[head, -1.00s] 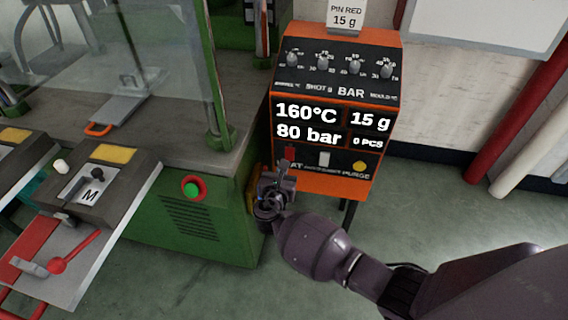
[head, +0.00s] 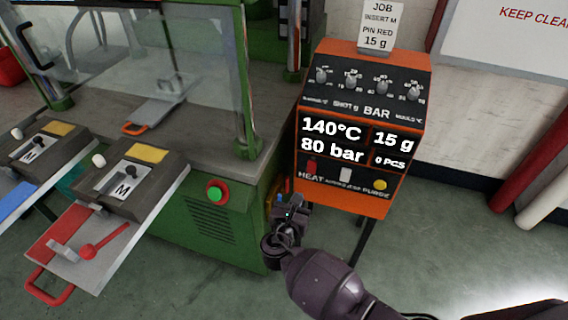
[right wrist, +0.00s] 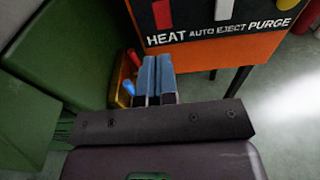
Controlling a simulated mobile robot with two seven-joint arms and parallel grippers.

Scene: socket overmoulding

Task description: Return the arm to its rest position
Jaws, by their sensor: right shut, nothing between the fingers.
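My right gripper (head: 291,203) is in front of the lower left edge of the orange control box (head: 340,198), below its HEAT switch. In the right wrist view its two blue-grey fingers (right wrist: 156,80) are shut together with nothing between them. The control box's display (head: 350,138) reads 140°C, 80 bar, 15 g and 0 PCS. The red HEAT switch (head: 311,167), a white switch and a yellow PURGE button show under it. My left gripper is not in view.
A green machine (head: 200,235) with a red-ringed green button (head: 215,192) stands left of my arm. A tray with a red handle (head: 90,250) juts out in front. A yellow holder (right wrist: 122,93) with red and blue handles is beside the fingers. Open floor lies right.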

